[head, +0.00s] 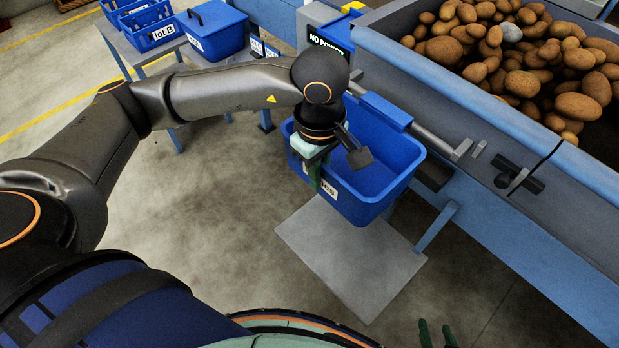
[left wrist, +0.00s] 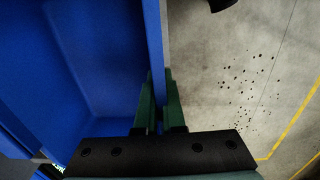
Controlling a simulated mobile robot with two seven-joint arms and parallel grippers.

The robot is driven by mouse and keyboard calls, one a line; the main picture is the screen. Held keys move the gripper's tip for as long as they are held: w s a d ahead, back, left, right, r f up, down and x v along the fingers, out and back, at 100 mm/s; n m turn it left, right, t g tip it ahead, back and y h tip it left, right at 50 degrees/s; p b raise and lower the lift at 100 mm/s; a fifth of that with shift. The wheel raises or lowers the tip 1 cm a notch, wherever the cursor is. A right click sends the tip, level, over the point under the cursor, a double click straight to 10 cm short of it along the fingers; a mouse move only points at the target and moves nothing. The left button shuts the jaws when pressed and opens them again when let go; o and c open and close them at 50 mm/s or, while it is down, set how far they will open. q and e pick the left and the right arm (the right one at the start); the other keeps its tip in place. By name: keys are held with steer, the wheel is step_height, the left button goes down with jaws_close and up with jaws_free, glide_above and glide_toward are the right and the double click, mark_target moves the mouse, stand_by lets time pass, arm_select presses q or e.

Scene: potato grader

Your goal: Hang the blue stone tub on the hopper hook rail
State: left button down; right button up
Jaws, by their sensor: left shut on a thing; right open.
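The blue stone tub (head: 395,185) is beside the grey potato hopper (head: 450,75), upright or nearly so, its open top facing up. A blue lip (head: 385,109) at its back edge overlaps the grey hook rail (head: 435,138); I cannot tell whether it bears on the rail. My left gripper (head: 318,178) is shut on the tub's near-left wall. In the left wrist view, its green fingers (left wrist: 159,112) sit either side of the blue wall. My right gripper (head: 437,335) shows only its green fingertips at the bottom edge, apart and empty.
A grey plate (head: 345,255) lies low beneath the tub. Blue crates (head: 152,28) and a lidded blue box (head: 212,28) stand on a table at back left. Potatoes (head: 530,60) fill the hopper. A blue support (head: 436,228) is right of the tub. Floor in front is clear.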

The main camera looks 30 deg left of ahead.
mark_target(338, 171)
arm_select(q)
steer(key=shift+w+d+p, duration=0.1)
steer(key=shift+w+d, duration=0.15)
steer(key=shift+w, duration=0.5)
steer(key=shift+w+d+p, duration=0.15)
steer(key=shift+w+d, duration=0.15)
steer(key=shift+w, duration=0.5)
steer(key=shift+w+d+p, duration=0.1)
steer(key=shift+w+d, duration=0.15)
steer(key=shift+w, duration=0.5)
steer(key=shift+w+d+f, duration=0.1)
steer(key=shift+w, duration=0.1)
step_height(338, 171, down, 2)
steer(key=b, duration=0.2)
steer(key=shift+f+b, duration=0.1)
steer(key=shift+b, duration=0.25)
steer(key=shift+f+b, duration=0.35)
steer(key=shift+b, duration=0.1)
steer(key=shift+f, duration=0.1)
arm_select(e)
steer(key=shift+w+a+f, duration=0.5)
steer(key=shift+a+f, duration=0.2)
steer(key=shift+f, duration=0.15)
arm_select(q)
steer(key=c, duration=1)
jaws_free()
steer(key=shift+o, duration=0.3)
arm_select(e)
steer(key=shift+s+d+f, duration=0.1)
steer(key=shift+d, duration=0.1)
